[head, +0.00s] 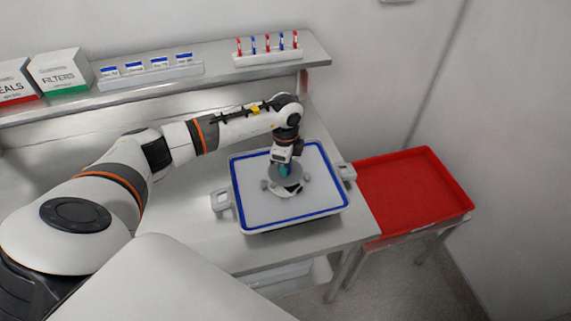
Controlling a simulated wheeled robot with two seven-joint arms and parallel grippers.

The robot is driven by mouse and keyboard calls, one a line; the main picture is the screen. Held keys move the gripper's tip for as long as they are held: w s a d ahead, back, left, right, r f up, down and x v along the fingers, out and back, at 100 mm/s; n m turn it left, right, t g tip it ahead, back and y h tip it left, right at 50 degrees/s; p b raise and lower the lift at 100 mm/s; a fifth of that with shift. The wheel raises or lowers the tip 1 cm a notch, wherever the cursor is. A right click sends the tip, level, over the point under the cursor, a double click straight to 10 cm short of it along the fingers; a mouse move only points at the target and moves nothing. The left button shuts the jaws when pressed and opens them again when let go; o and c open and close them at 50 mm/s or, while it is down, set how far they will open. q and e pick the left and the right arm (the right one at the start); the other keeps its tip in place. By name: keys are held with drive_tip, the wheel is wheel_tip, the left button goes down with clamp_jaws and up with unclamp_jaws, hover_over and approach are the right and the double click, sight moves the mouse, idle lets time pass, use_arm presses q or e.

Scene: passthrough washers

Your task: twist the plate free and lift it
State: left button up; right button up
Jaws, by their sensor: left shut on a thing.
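A round grey plate (287,185) lies low over the middle of a white tray with a blue rim (245,222). My left gripper (285,168) points down from above at the plate's centre. It is shut on a small teal part at the middle of the plate; its fingertips are small and partly hidden. A white and dark piece shows under the plate's near edge, and small grey knobs sit beside it. I cannot tell whether the plate touches what is under it. My right gripper is not in view.
The tray has grey side handles and stands on a metal table (185,235). A red bin (415,190) stands to the right. A shelf behind holds a FILTERS box (60,72), a labelled rack (150,72) and a rack of red and blue tubes (268,52).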

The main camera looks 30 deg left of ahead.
use_arm(q)
drive_tip(key=shift+r+p, duration=0.95)
drive_tip(key=shift+r, duration=0.4)
